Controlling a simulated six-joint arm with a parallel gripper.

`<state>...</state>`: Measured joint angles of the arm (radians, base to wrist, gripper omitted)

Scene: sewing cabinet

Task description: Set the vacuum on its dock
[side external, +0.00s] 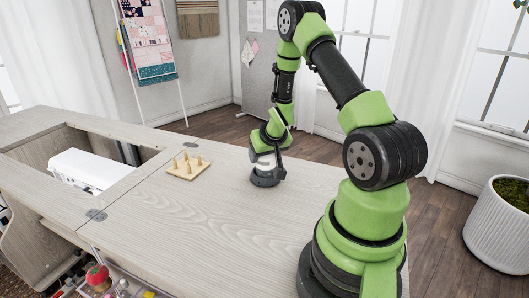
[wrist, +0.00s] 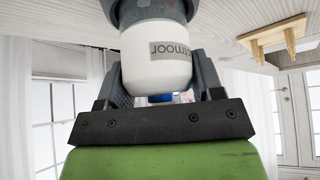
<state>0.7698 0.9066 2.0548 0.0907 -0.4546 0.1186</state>
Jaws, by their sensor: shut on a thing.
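The vacuum (side external: 262,161) is a small white rounded body, upright at the far part of the wooden cabinet top. My gripper (side external: 268,148) is shut on it, with one finger on each side. In the wrist view, which is upside down, the white vacuum (wrist: 157,55) shows a grey label between the fingers. A wider dark grey round part (side external: 266,180) is at its bottom, at the table surface. I cannot tell whether this is the vacuum's own base or the dock. No separate dock is clearly visible.
A wooden peg board (side external: 188,167) with several pegs stands left of the vacuum. Further left, a white machine (side external: 90,171) sits in the cabinet's opening. The cabinet top (side external: 205,225) in front is clear. A white planter (side external: 500,225) stands at right.

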